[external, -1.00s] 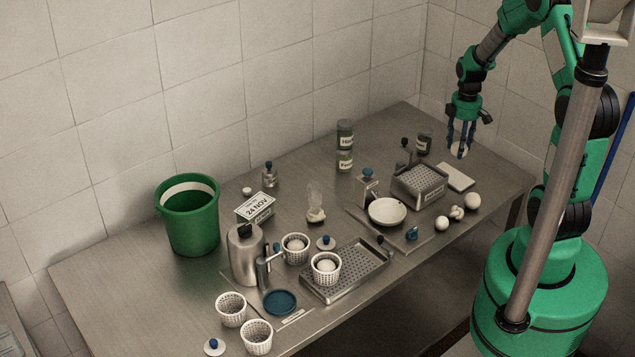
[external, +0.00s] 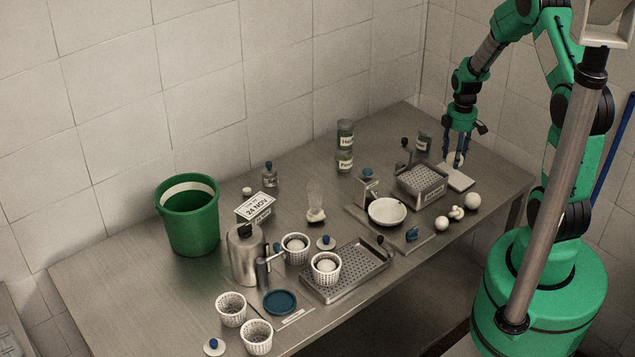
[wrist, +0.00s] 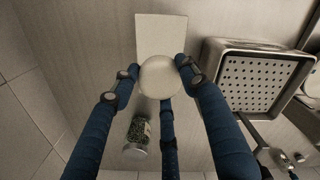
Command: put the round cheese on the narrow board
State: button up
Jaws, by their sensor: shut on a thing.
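The round cheese (wrist: 160,76) is a pale disc between the blue fingers of my gripper (wrist: 159,72) in the wrist view. My gripper is shut on it. The narrow board (wrist: 161,31) is a plain pale rectangle, and the cheese covers its near end in that view. In the external view my gripper (external: 456,155) points down, with the cheese (external: 455,160) at its fingertips by the far left end of the board (external: 461,181). I cannot tell whether the cheese touches the board.
A perforated metal tray (external: 421,183) stands close left of the board. A dark labelled jar (external: 424,141) is behind, and it also shows in the wrist view (wrist: 137,136). The tabletop right of the board is clear.

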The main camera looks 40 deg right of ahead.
jog(key=shift+f, duration=0.65)
jog(key=shift+f, duration=1.85)
jog(key=shift+f+b, duration=0.15)
jog(key=shift+b, duration=0.15)
jog(key=o, duration=1.2)
notch_tip(320, 180, up, 12)
jog(key=shift+r+p, duration=0.15)
jog(key=shift+p, duration=0.6)
